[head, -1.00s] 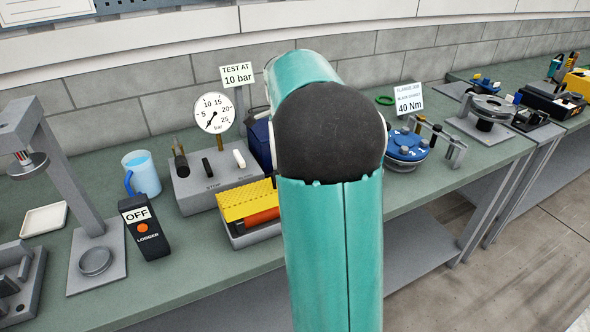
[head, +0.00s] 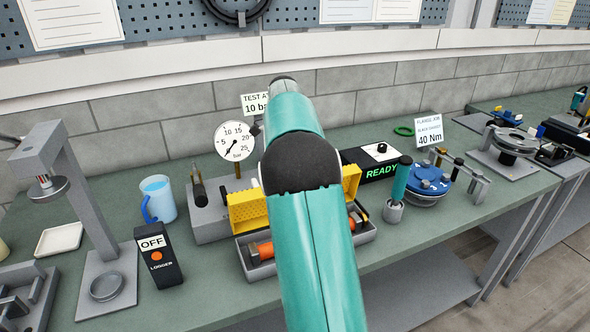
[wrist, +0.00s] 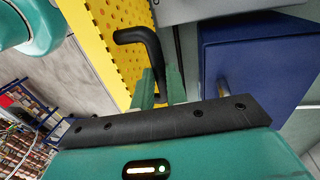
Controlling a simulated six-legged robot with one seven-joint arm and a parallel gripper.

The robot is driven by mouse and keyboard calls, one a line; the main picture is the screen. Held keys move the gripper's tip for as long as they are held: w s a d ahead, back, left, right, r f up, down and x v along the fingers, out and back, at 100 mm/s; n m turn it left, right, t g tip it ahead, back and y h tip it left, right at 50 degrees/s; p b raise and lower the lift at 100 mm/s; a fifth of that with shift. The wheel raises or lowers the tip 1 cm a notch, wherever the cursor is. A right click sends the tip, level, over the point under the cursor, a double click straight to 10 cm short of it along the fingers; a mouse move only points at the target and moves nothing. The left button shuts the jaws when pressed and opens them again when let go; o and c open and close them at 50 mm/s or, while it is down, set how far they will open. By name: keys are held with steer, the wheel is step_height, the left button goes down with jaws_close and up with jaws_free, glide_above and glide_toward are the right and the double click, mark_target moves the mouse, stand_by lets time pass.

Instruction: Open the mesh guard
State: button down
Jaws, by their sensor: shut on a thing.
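The yellow perforated mesh guard (head: 247,211) stands raised at the back of a grey tray (head: 262,270) in the head view. An orange cylinder (head: 264,250) lies uncovered in the tray. My arm covers the middle of both. In the wrist view the guard (wrist: 103,40) runs along the upper left, with a bent black handle (wrist: 133,36) on it. My gripper (wrist: 155,88) has its green fingers shut on the lower part of this handle. In the head view my gripper is hidden behind my arm.
A pressure gauge (head: 234,141) stands behind the tray, on a grey box. A READY box (head: 380,168) and a teal-handled tool (head: 399,185) stand to the right. A logger marked OFF (head: 158,258) and a blue mug (head: 157,198) are to the left. A blue block (wrist: 255,65) is close right of my fingers.

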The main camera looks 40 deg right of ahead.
steer(key=shift+w+d+f, duration=0.15)
steer(key=shift+w+f, duration=0.15)
steer(key=shift+w, duration=0.3)
steer(key=shift+w+d+f, duration=0.15)
steer(key=shift+w+f, duration=0.15)
steer(key=shift+w, duration=0.25)
steer(key=shift+r, duration=0.15)
steer(key=c, duration=1.4)
jaws_free()
step_height(320, 180, up, 7)
steer(key=w, duration=0.1)
steer(key=shift+w+d, duration=0.2)
steer(key=shift+r, duration=0.1)
